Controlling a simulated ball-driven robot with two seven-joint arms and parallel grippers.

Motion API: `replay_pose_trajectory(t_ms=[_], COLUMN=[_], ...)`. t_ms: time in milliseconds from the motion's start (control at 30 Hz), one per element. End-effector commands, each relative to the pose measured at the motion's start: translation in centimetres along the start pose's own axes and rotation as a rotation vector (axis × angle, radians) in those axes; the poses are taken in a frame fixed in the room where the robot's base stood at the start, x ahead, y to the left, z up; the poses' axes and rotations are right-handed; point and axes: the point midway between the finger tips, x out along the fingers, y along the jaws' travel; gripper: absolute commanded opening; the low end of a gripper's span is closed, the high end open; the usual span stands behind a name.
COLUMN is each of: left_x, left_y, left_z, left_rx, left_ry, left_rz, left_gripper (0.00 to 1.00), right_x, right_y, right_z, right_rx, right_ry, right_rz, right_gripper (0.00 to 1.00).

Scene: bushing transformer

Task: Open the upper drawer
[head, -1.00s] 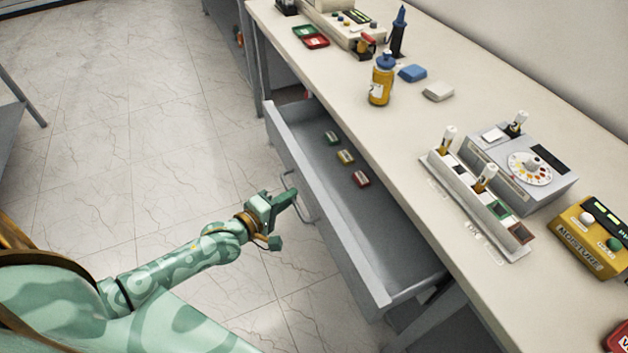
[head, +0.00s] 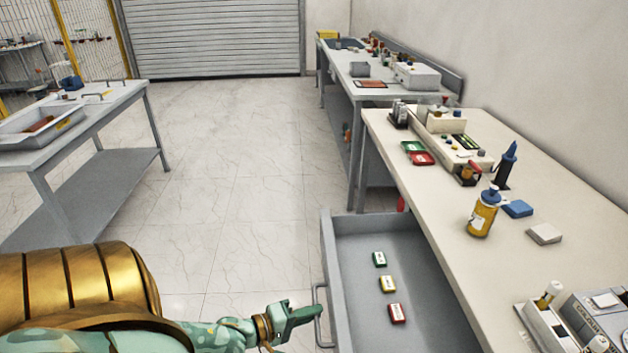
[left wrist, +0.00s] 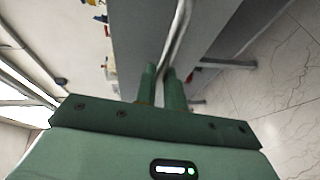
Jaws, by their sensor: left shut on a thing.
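The grey upper drawer (head: 343,275) stands pulled out from under the workbench on the right in the head view. Its bar handle (head: 320,305) is on the front panel, facing left. My left gripper (head: 312,312) is at this handle. In the left wrist view the two green fingers (left wrist: 161,88) are closed on either side of the metal bar (left wrist: 178,35). The lower part of the drawer is cut off by the picture's edge. My right gripper is not in view.
Three small boxes, green (head: 379,259), yellow (head: 388,284) and red (head: 397,313), lie in the drawer. The bench top (head: 440,215) holds a yellow bottle (head: 482,216) and instruments. A grey table (head: 95,130) stands at the left. Open tiled floor (head: 225,200) lies between.

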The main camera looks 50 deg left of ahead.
Motion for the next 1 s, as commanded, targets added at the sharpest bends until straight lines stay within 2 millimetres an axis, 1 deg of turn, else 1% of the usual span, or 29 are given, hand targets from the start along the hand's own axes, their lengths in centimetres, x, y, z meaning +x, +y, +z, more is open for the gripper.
replay_pose_trajectory(t_ms=[167, 200, 233, 267, 633, 733, 867, 967, 1000], left_x=[0.0, 0.0, 0.0, 0.0, 0.0, -0.4, -2.3, -4.8, -5.9], left_y=[-0.1, -0.1, -0.1, -0.1, 0.0, 0.0, 0.1, 0.1, 0.1], left_z=[0.1, 0.1, 0.1, 0.1, 0.0, 0.0, 0.0, 0.1, 0.1], left_rx=[0.001, 0.001, 0.000, 0.000, 0.000, 0.000, -0.001, 0.000, -0.001], left_ry=[-0.001, -0.001, -0.001, -0.001, 0.000, 0.000, -0.001, -0.002, -0.002], left_rz=[-0.004, -0.004, -0.003, -0.003, -0.001, -0.002, -0.004, -0.006, -0.007], left_gripper=[0.00, 0.19, 0.27, 0.32, 0.32, 0.32, 0.32, 0.32, 0.32], right_x=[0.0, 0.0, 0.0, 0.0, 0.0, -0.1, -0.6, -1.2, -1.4], right_y=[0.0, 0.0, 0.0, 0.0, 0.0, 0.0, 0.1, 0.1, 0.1], right_z=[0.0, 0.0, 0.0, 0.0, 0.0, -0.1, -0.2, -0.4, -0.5], right_rx=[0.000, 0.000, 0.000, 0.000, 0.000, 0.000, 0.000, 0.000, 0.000], right_ry=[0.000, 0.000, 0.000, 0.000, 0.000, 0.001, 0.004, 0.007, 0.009], right_rz=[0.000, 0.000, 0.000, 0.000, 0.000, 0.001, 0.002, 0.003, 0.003], right_gripper=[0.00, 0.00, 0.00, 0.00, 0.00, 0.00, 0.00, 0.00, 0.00])
